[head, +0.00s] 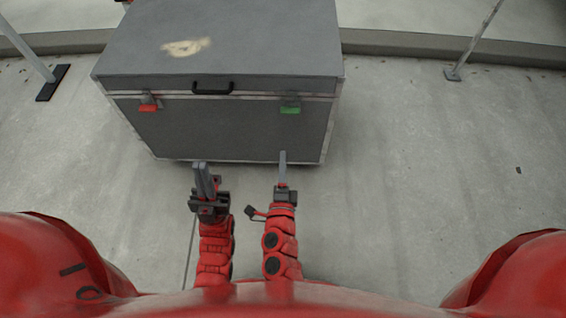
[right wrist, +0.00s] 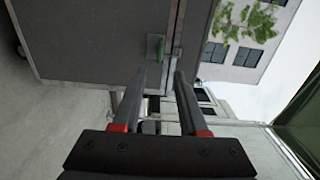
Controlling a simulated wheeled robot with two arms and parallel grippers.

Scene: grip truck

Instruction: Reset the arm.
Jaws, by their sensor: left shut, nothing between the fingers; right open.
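My left gripper (head: 204,176) points forward at the near face of the grey case, its fingers together and empty. My right gripper (head: 282,162) is to its right, just short of the case. In the right wrist view my right gripper's two fingers (right wrist: 157,82) stand apart with nothing between them. Both arms reach forward from my red body, close beside each other.
A large grey lidded case (head: 225,125) stands ahead, with a black handle (head: 212,88), a red latch (head: 148,106) and a green latch (head: 291,107). The green latch (right wrist: 156,48) also shows in the right wrist view. Concrete floor (head: 430,170) is clear to the right.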

